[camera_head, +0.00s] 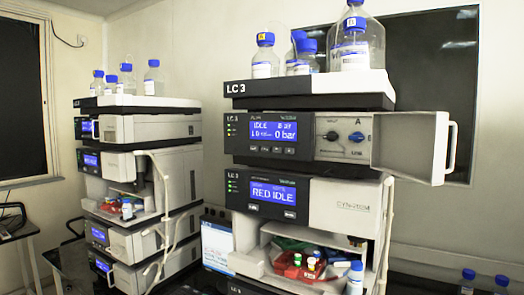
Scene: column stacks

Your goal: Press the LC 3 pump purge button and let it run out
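The LC 3 stack stands at centre right, with the name on its top tray (300,86). Its pump module (240,145) is just below the tray. The pump's blue display (273,130) reads IDLE and 0 bar. A row of small dark buttons (277,149) lies under the display; their labels are too small to read, so I cannot tell which is purge. The pump's white door (413,140) is swung open to the right, showing a black knob (331,136) and a blue knob (356,137). Neither gripper is in view.
The LC 3 module below has a display (272,193) reading RED IDLE, above an open bay (250,262) with vials. Blue-capped bottles (355,45) stand on the tray. Another instrument stack (150,130) stands left. The open door juts out at right.

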